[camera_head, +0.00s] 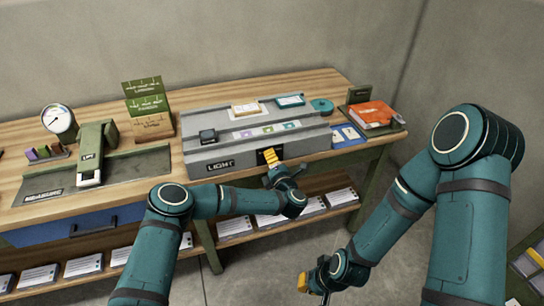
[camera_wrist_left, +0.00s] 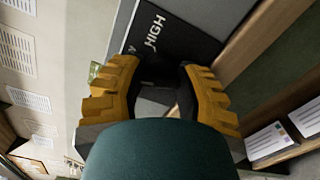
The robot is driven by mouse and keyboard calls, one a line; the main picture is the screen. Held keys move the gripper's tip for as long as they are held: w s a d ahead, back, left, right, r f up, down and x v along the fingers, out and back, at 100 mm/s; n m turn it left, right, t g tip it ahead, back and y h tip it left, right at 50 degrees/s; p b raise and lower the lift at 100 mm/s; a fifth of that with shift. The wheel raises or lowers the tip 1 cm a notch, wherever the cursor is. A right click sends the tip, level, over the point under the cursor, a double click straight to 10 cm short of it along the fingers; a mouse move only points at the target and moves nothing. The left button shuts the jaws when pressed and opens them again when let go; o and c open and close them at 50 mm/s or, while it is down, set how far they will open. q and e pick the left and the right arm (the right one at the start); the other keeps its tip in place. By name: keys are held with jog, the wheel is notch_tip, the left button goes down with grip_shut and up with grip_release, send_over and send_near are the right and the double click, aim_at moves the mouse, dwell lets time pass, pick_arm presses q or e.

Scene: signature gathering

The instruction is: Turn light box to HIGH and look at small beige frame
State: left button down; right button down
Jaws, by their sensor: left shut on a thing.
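The grey light box (camera_head: 222,157), marked LIGHT, stands on the wooden bench. A small beige frame (camera_head: 245,109) with a pale centre lies on its upper shelf. My left gripper (camera_head: 270,157) is at the right part of the light box's front. In the left wrist view, its yellow fingers (camera_wrist_left: 160,80) are shut on a dark knob (camera_wrist_left: 163,66), mostly hidden between them. The word HIGH (camera_wrist_left: 155,32) shows on the dark panel just beyond the fingertips. The knob's exact setting cannot be read. My right gripper (camera_head: 311,283) hangs low in front of the bench, away from the box.
A teal frame (camera_head: 290,101) lies beside the beige one, and small tiles (camera_head: 267,130) sit on the lower ledge. A teal roll (camera_head: 321,106), a blue card (camera_head: 347,136) and an orange book (camera_head: 371,112) are to the right. A green press (camera_head: 91,155) and a gauge (camera_head: 59,119) stand left.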

pick_arm(q)
jog(key=m, duration=0.2)
jog(key=m+p, duration=0.1)
jog(key=shift+r+m, duration=0.2)
jog(key=shift+m, duration=0.2)
jog(key=m, duration=0.2)
jog(key=shift+m, duration=0.3)
jog(key=m, duration=0.3)
jog(key=shift+p, duration=0.35)
jog(key=shift+f+m, duration=0.1)
jog(key=shift+m, duration=2)
jog(key=c, duration=0.6)
grip_release()
